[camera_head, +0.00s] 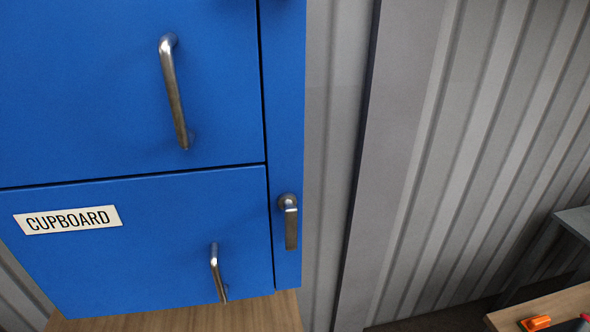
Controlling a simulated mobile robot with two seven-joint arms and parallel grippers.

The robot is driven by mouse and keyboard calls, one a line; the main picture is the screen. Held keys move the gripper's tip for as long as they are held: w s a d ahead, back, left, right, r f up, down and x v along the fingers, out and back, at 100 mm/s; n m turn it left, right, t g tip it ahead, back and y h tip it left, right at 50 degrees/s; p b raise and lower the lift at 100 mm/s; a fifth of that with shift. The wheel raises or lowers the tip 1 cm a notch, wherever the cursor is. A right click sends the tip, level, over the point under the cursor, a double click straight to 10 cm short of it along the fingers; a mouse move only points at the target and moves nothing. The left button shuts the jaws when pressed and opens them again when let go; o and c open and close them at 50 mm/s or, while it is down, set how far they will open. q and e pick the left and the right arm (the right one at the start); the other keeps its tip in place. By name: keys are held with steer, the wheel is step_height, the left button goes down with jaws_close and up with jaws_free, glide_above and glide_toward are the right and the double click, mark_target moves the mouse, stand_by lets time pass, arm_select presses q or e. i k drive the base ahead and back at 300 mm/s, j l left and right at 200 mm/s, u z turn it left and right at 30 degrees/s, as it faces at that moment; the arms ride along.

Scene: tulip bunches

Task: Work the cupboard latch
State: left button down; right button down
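The blue cupboard (150,225) fills the left of the head view and carries a white label (68,219) reading "CUPBOARD". Its latch (290,222) is a short metal lever on a round base, hanging straight down on the narrow strip at the cupboard's right side. The lower door has a metal bar handle (217,272) near its right edge. The door looks closed, with only a thin dark seam around it. Neither of my grippers shows in the view.
An upper blue door (90,80) has a longer bar handle (175,95). A wooden surface (190,318) lies below the cupboard. Grey ribbed wall (480,130) stands to the right. A wooden table (555,303) at the lower right bears an orange object (536,323).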

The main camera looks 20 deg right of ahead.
mark_target(286, 202)
steer(key=z, duration=0.5)
steer(key=i+l+z, duration=0.1)
steer(key=l, duration=0.4)
steer(key=i+l+z, duration=0.15)
steer(key=l, duration=0.4)
steer(key=k, duration=0.05)
